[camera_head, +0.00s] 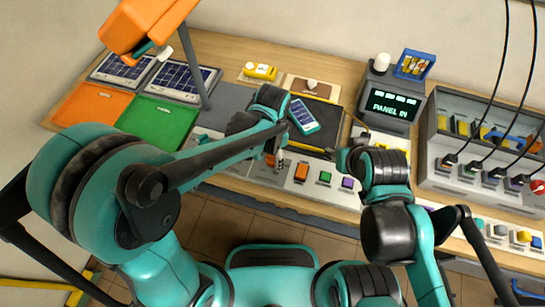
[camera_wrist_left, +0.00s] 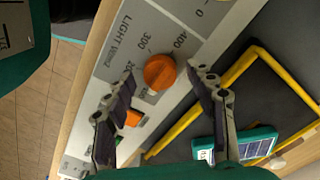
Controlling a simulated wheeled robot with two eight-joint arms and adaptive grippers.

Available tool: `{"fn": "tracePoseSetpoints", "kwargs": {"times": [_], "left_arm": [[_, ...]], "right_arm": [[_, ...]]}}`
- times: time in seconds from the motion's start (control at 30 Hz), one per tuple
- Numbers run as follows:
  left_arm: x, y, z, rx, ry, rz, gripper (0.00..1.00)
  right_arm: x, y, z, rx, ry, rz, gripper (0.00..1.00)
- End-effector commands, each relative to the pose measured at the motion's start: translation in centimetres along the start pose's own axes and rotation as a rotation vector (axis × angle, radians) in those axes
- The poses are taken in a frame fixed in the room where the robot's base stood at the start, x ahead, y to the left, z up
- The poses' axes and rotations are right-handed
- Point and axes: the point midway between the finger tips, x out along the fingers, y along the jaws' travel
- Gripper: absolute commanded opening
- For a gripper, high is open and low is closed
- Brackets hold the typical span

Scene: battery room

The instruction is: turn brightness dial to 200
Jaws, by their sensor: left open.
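The orange round brightness dial (camera_wrist_left: 160,72) sits on a grey panel strip marked LIGHT, with 200, 300, 400 and 0 printed around it. Its pointer is not clear. In the head view the dial (camera_head: 269,159) is small and partly covered by my left gripper (camera_head: 279,159). In the wrist view my left gripper (camera_wrist_left: 162,88) is open, its two dark fingers apart with the dial between and slightly beyond their tips. No contact shows. My right arm (camera_head: 385,167) is bent over the bench at right; its fingers cannot be made out.
An orange switch (camera_wrist_left: 133,118) is close to the left finger. A small solar panel (camera_head: 304,116) lies on a dark, yellow-edged mat. A display (camera_head: 393,105) reads PANEL IN. Green (camera_head: 158,122) and orange (camera_head: 88,106) trays are at left; a cabled rack (camera_head: 480,178) is at right.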

Motion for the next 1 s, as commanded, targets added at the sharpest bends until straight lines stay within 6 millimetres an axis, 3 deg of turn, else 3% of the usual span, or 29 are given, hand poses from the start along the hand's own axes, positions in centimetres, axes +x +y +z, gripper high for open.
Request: {"fn": "tracePoseSetpoints", "kwargs": {"times": [0.3,0.37,0.5,1.0], "left_arm": [[0.41,-0.01,0.01,-0.001,0.0,0.0,0.56],[0.41,-0.01,0.01,-0.001,0.0,0.0,0.42],[0.4,-0.01,0.01,-0.001,0.0,0.0,0.06],[0.41,-0.01,0.01,0.098,0.0,0.0,0.06]], "right_arm": [[0.09,0.0,0.05,0.0,0.0,0.0,0.4],[0.09,0.0,0.05,0.0,0.0,0.0,0.4],[0.09,0.0,0.06,0.0,0.0,0.0,0.4],[0.1,0.0,0.07,0.0,0.0,0.0,0.4]]}}
